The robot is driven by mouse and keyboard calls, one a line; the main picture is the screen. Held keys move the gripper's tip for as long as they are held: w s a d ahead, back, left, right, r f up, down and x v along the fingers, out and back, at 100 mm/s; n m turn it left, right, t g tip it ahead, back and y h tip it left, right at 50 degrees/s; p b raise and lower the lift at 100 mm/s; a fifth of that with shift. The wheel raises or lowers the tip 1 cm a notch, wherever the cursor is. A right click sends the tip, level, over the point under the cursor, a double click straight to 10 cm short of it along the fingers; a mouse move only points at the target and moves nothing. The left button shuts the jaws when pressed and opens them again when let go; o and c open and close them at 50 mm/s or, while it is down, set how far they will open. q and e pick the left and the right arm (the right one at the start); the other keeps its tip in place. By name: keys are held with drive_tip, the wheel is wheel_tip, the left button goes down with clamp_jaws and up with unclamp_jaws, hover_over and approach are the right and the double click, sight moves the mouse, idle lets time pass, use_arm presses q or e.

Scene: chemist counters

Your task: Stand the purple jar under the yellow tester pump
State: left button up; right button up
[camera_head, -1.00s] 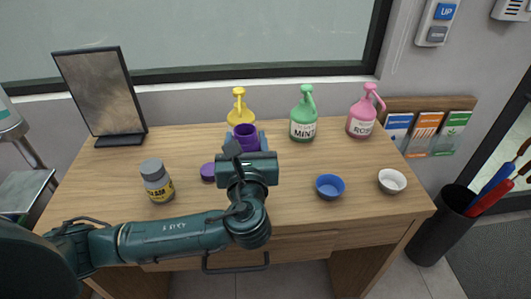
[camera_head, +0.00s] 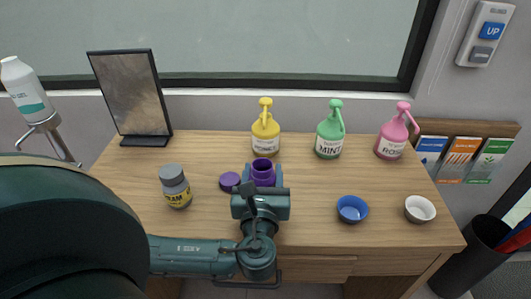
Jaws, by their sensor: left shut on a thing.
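The purple jar (camera_head: 262,169) is open-topped and upright, with its mouth facing up. My left gripper (camera_head: 263,179) is shut on it from the near side, with a finger on each side. The gripper hides the jar's lower part, so I cannot tell whether it touches the desk. The yellow tester pump (camera_head: 265,134) stands behind the jar, near the back of the desk, with its spout at the top. The jar is in front of the pump and apart from it in the picture. My right gripper is not in view.
A purple lid (camera_head: 230,181) lies left of the jar. A grey-capped bottle (camera_head: 175,187) stands further left. Green (camera_head: 329,138) and pink (camera_head: 392,139) pumps stand at back right. Blue (camera_head: 352,209) and white (camera_head: 420,209) bowls sit at front right. A mirror (camera_head: 131,92) stands at back left.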

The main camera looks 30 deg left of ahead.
use_arm(q)
approach(265, 144)
drive_tip(key=shift+w+a+r, duration=0.75)
drive_tip(key=shift+w+r, duration=0.15)
drive_tip(key=shift+w, duration=0.2)
drive_tip(key=x, duration=0.4)
drive_tip(key=shift+p, duration=0.35)
drive_tip(key=shift+s+f, duration=0.1)
drive_tip(key=shift+f, duration=0.5)
drive_tip(key=shift+d+f, duration=0.1)
drive_tip(key=shift+f, duration=0.05)
drive_tip(key=shift+f, duration=0.2)
drive_tip(key=o, duration=1.1)
